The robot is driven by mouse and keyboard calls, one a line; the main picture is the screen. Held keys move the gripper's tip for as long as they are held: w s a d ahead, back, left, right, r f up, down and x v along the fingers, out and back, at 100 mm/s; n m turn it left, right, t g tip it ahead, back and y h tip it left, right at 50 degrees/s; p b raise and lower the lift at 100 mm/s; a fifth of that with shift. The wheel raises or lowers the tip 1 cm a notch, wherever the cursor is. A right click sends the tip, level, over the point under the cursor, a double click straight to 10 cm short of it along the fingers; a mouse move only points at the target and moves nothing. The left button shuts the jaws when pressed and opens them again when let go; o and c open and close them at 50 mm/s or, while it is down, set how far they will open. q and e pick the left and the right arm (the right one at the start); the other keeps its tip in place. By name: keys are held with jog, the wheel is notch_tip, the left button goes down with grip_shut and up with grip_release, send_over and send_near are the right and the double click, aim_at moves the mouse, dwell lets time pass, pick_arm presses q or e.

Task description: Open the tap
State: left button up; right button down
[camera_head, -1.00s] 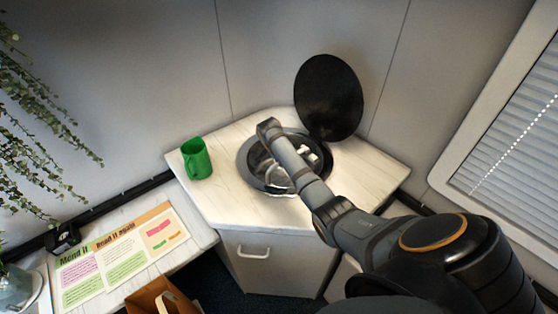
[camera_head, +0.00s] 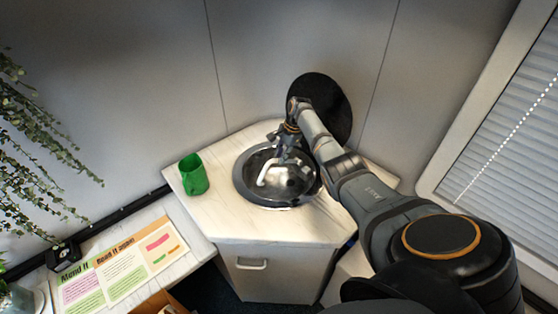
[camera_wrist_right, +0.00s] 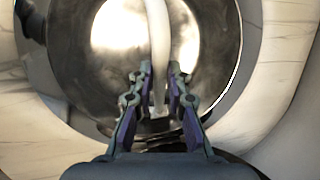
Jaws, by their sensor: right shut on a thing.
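The tap is a pale, curved spout (camera_head: 263,174) that reaches over the round metal basin (camera_head: 244,186) in the corner counter. My right gripper (camera_head: 284,149) is at the back of the basin, at the tap's base end. In the right wrist view, the fingers of the right gripper (camera_wrist_right: 159,68) are close together on either side of the tap (camera_wrist_right: 158,40), shut on it. The tap's pale body runs between them. Which part of the tap they grip is partly hidden by the fingers. My left gripper is not in view.
A round black lid (camera_head: 330,92) stands upright behind the basin, close behind my right arm. A green mug (camera_head: 193,175) stands on the counter's left (camera_head: 222,207). A printed sheet (camera_head: 120,265) lies on the lower left surface. The counter's front left is clear.

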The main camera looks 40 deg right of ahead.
jog(key=shift+d+r, duration=0.1)
dwell(0.3)
jog(key=c, duration=1.3)
grip_release()
jog(key=v, duration=1.2)
jog(key=shift+w, duration=0.1)
